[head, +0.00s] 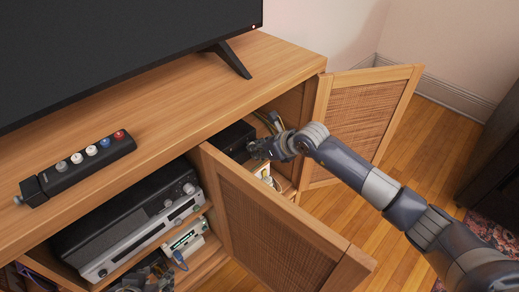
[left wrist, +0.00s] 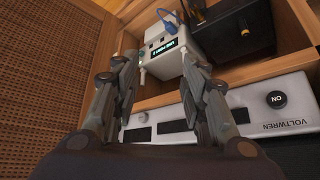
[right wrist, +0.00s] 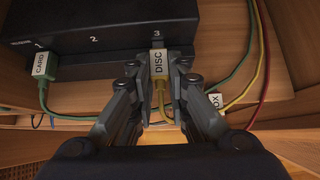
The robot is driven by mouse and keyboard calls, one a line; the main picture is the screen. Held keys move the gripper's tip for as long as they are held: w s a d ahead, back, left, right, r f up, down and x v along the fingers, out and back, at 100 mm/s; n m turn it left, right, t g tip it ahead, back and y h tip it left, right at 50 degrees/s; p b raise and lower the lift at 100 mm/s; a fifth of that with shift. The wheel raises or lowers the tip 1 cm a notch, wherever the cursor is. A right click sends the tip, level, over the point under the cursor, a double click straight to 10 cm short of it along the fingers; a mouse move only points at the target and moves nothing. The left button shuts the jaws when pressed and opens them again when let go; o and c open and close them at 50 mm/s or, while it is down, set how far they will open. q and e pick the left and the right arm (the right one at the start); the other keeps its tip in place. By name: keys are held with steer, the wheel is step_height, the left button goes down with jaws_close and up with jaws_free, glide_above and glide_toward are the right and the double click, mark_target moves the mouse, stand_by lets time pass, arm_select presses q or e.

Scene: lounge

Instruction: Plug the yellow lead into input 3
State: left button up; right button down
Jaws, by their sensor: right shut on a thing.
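The black box (right wrist: 95,22) has inputs marked 1, 2 and 3 and sits in the cabinet's right compartment; it also shows in the head view (head: 234,137). My right gripper (right wrist: 158,75) is shut on the yellow lead's plug (right wrist: 158,62), which has a white DISC tag. The plug is upright right below the 3, lined up with input 3. The fingers hide its sides, and I cannot tell how deep it sits. The yellow cable (right wrist: 161,100) hangs down between the fingers. My left gripper (left wrist: 152,62) is open and empty before the lower shelves, low in the head view (head: 145,278).
A green lead tagged CARD (right wrist: 42,66) is in input 1. Green, yellow and red cables (right wrist: 262,60) hang at the right, near a partly hidden tag. Open cabinet doors (head: 285,225) flank my right arm. A white box with a display (left wrist: 165,48) faces my left gripper.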

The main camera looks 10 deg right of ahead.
arm_select(q)
steer(key=shift+w+d+r+t, duration=0.15)
steer(key=shift+w+r+t, duration=0.1)
steer(key=shift+w+t, duration=0.25)
arm_select(e)
steer(key=shift+w+a, duration=0.2)
steer(key=shift+w, duration=0.05)
arm_select(q)
steer(key=shift+w+d+r, duration=0.1)
steer(key=shift+w, duration=0.2)
arm_select(e)
steer(key=shift+w, duration=0.1)
arm_select(q)
steer(key=shift+w+r, duration=0.1)
steer(key=shift+w, duration=0.05)
arm_select(e)
steer(key=shift+a, duration=0.1)
steer(key=shift+w, duration=0.1)
arm_select(q)
steer(key=shift+w+d+r, duration=0.15)
steer(key=shift+w, duration=0.1)
arm_select(e)
steer(key=c, duration=1.5)
jaws_free()
steer(key=shift+o, duration=0.2)
steer(key=shift+r, duration=0.1)
steer(key=v, duration=1.2)
